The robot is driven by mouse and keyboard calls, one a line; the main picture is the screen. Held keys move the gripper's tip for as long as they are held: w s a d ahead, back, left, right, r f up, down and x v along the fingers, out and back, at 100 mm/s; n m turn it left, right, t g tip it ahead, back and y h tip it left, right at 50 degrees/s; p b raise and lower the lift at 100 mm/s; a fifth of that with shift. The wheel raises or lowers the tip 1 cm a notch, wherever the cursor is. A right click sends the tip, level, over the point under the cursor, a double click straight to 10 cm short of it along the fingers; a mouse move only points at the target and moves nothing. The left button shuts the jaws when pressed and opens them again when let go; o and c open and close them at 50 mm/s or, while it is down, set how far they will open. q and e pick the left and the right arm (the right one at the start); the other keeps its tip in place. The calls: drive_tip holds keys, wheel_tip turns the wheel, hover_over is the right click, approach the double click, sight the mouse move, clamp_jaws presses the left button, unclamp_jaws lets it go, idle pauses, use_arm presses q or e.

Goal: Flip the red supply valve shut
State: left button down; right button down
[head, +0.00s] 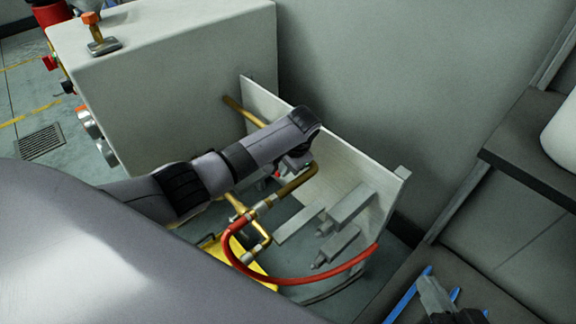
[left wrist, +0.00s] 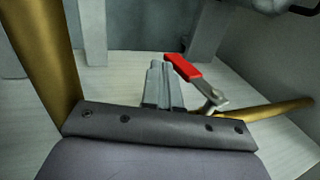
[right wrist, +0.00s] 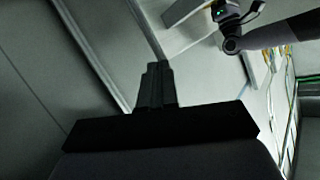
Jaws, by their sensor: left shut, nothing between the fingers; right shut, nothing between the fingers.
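The red supply valve handle (left wrist: 183,68) is a red lever on a metal valve stem (left wrist: 213,102) beside a brass pipe (left wrist: 268,109). In the left wrist view it slants up and left from the stem. In the head view only a small red bit (head: 277,173) shows under my left wrist. My left gripper (left wrist: 163,70) is shut and empty, its tips just left of the lever's end in that view; I cannot tell whether they touch. My right gripper (head: 430,285) is shut and empty at the lower right, away from the valve; it also shows in the right wrist view (right wrist: 156,68).
A white panel (head: 365,165) stands behind the brass piping, with grey brackets (head: 350,203) on it. A red hose (head: 300,281) loops in front. A large grey cabinet (head: 180,75) is at left. A dark shelf (head: 530,145) and blue strips (head: 408,295) are at right.

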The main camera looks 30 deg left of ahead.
use_arm(q)
drive_tip(key=shift+a+f, duration=0.1)
drive_tip(key=shift+f, duration=0.25)
use_arm(e)
drive_tip(key=shift+a, duration=0.2)
drive_tip(key=shift+r, duration=0.1)
